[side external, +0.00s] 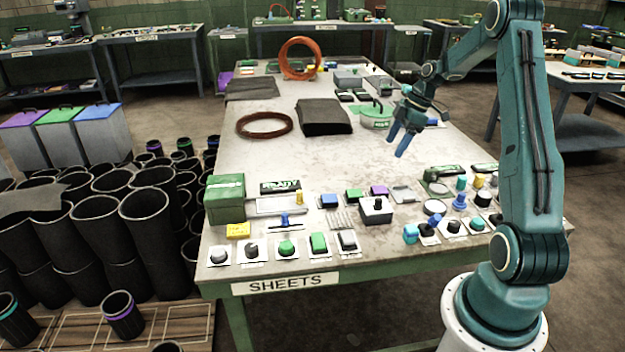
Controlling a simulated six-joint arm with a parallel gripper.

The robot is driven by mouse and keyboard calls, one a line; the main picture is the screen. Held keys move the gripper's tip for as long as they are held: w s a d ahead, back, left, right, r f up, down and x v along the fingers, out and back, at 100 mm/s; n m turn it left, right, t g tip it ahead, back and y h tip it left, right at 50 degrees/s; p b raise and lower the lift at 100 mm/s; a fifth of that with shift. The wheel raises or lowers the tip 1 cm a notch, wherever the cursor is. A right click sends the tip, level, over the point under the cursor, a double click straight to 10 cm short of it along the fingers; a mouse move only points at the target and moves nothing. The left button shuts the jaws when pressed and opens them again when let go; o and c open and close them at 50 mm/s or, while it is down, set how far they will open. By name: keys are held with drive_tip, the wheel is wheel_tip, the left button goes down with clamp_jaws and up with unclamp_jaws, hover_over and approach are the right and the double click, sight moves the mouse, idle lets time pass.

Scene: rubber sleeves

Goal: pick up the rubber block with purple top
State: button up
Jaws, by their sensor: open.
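The block with the purple top (379,191) is a small block on the table, among other small parts near the front half.
A box with a black knob (376,210) stands just in front of the purple block. A blue-topped block (328,201) is farther left. A black stack of sheets (324,115) and a green-lidded container (376,117) lie behind. The table's middle (330,155) is mostly clear.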

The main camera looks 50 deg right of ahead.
drive_tip(key=shift+n, duration=0.3)
drive_tip(key=d+f, duration=0.1)
drive_tip(key=s+d+f, duration=0.1)
drive_tip(key=d+f, duration=0.1)
drive_tip(key=shift+s, duration=0.2)
hover_over(380, 189)
drive_tip(key=s+d, duration=0.2)
drive_tip(key=shift+w+a+f, duration=0.1)
drive_tip(key=shift+f, duration=1.9)
drive_tip(key=shift+w+a+f, duration=0.1)
drive_tip(key=shift+f, duration=1.85)
drive_tip(key=shift+f, duration=0.1)
drive_tip(key=shift+x, duration=2.45)
drive_tip(key=shift+a, duration=0.1)
drive_tip(key=shift+c, duration=0.4)
drive_tip(key=c, duration=1)
